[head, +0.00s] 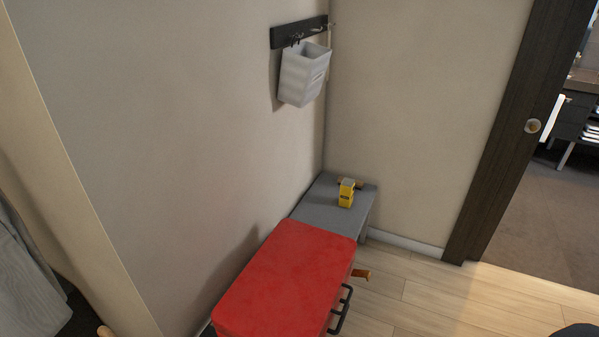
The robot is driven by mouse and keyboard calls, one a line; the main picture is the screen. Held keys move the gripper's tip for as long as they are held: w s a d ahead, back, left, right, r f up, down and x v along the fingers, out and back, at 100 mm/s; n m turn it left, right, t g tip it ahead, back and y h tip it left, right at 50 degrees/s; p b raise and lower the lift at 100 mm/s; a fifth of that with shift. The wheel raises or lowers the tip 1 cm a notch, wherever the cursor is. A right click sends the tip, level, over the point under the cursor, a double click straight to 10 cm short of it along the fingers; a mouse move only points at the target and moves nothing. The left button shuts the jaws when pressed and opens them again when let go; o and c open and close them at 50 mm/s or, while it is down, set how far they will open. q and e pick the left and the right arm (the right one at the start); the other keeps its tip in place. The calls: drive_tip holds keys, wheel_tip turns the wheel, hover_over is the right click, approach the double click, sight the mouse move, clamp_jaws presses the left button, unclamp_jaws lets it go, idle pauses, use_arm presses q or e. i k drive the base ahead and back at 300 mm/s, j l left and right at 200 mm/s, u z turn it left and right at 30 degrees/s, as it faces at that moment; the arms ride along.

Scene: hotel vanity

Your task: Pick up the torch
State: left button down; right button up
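A small yellow object with a grey top (346,194), which looks like the torch, stands on a low grey bench (318,208) in the corner. A short brown piece lies right behind it, partly hidden by it. Neither of my grippers shows in the head view, so nothing is seen near the yellow object.
A large red box (287,279) with a black side handle (342,311) stands in front of the bench. A brown handle-like piece (361,274) sticks out to its right. A white bin (303,75) hangs from a wall rack. Wooden floor (430,295) is clear towards the doorway.

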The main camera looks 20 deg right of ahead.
sight(346, 200)
drive_tip(key=i+l+u, duration=0.2)
drive_tip(key=l, duration=1.25)
drive_tip(key=l+u, duration=0.15)
drive_tip(key=l, duration=1.3)
